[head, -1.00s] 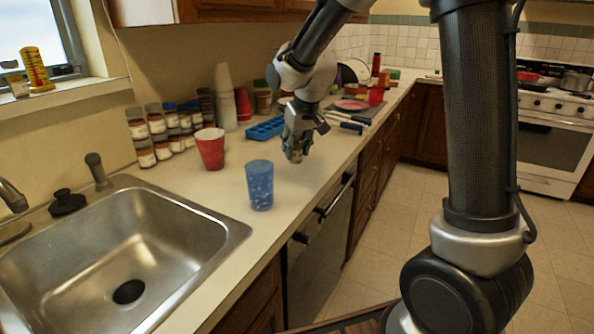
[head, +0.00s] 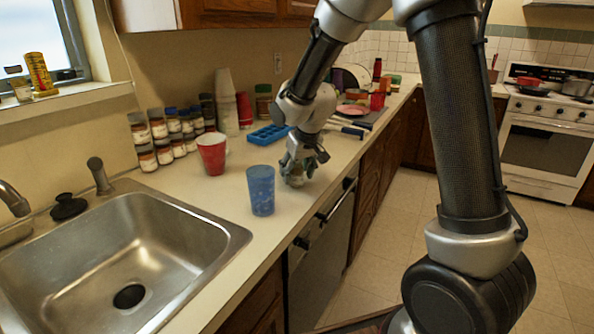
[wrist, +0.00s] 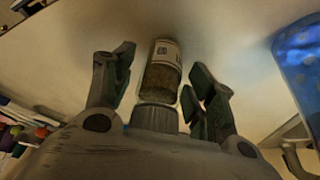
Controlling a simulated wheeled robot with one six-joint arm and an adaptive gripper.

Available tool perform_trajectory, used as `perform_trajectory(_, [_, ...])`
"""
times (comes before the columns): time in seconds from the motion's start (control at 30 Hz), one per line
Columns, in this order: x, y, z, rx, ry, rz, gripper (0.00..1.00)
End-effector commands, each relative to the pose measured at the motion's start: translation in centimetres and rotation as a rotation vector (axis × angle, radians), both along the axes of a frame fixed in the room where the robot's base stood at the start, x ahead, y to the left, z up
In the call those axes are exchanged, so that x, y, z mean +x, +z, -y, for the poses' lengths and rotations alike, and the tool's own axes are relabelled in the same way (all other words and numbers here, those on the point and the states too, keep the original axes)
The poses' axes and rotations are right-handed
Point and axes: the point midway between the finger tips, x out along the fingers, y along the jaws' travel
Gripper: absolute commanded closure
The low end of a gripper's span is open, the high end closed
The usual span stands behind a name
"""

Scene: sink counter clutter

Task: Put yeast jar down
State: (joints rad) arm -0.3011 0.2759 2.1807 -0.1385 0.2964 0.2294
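The yeast jar (wrist: 161,68) is a small clear jar with brown contents, a pale label and a grey lid. In the wrist view it is between the two fingers of my gripper (wrist: 160,88), with a narrow gap showing on each side, so the fingers look open around it. In the head view my gripper (head: 297,181) is low at the counter (head: 225,198), behind and right of the blue cup. The jar is mostly hidden by the fingers there. Its base seems to be at the counter surface, but contact is not clear.
A blue speckled cup (head: 261,190) stands close by my gripper and also shows in the wrist view (wrist: 302,60). A red cup (head: 212,153), a blue tray (head: 268,134) and several spice jars (head: 165,150) stand behind. The sink (head: 125,260) is at left. The counter's front edge is near.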

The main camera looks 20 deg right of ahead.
Motion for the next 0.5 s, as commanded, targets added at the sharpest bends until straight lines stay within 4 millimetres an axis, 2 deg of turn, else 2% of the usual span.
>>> perform_trajectory(0.3, [0.0, 0.3, 0.0, 0.000, 0.000, 0.002, 0.42])
perform_trajectory(0.37, [-0.1, 0.9, 0.0, 0.001, 0.000, 0.004, 0.42])
perform_trajectory(0.5, [-1.0, 3.2, 0.2, 0.001, 0.001, 0.005, 0.42])
